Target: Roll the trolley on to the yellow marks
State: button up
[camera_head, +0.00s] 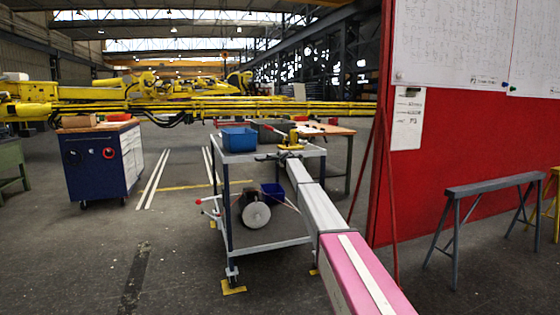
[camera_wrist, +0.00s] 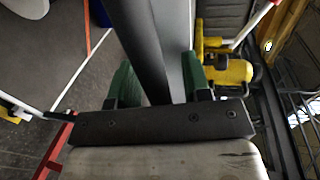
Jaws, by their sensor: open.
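The trolley (camera_head: 240,157) is a grey two-shelf cart on casters in the middle of the head view. A yellow mark (camera_head: 234,288) lies on the floor under its front left caster. Another yellow mark (camera_head: 314,272) shows beside my arm, partly hidden by it. My arm reaches over the trolley's right side, and my gripper (camera_head: 291,148) is at its top. In the wrist view my gripper (camera_wrist: 158,85) has its green fingers apart. A dark bar (camera_wrist: 148,45) runs between them; I cannot tell whether they touch it. The far casters are not clear.
The trolley carries a blue bin (camera_head: 239,139) and a yellow tool (camera_head: 293,138) on top, and a white roll (camera_head: 256,214) below. A blue cabinet (camera_head: 92,165) stands left, a red partition (camera_head: 450,140) and a trestle (camera_head: 490,190) right. The floor front left is free.

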jog(key=shift+s, duration=0.1)
jog(key=v, duration=1)
jog(key=shift+s+d, duration=0.15)
jog(key=shift+s, duration=0.15)
jog(key=s+d+f+n+g, duration=0.2)
jog(key=s+f+n, duration=0.1)
jog(key=s+f, duration=0.75)
jog(key=s+d+f+n+g+h, duration=0.1)
jog(key=s+f+n+g, duration=0.15)
jog(key=s+f, duration=0.75)
jog(key=s+d+f+n+g, duration=0.25)
jog(key=s+f, duration=0.35)
jog(key=s, duration=0.9)
jog(key=s+d+f+n+g+h, duration=0.1)
jog(key=s+d+f+n+g, duration=0.1)
jog(key=s, duration=1.1)
jog(key=s+d+f+n+g+h, duration=0.1)
jog(key=s+f, duration=0.4)
jog(key=s, duration=0.9)
jog(key=s+d+f+n+g+h, duration=0.1)
jog(key=s+d+f+n+g, duration=0.2)
jog(key=s, duration=1.1)
jog(key=shift+d+f+g+h, duration=0.4)
jog(key=shift+d+g, duration=0.2)
jog(key=shift+g, duration=0.4)
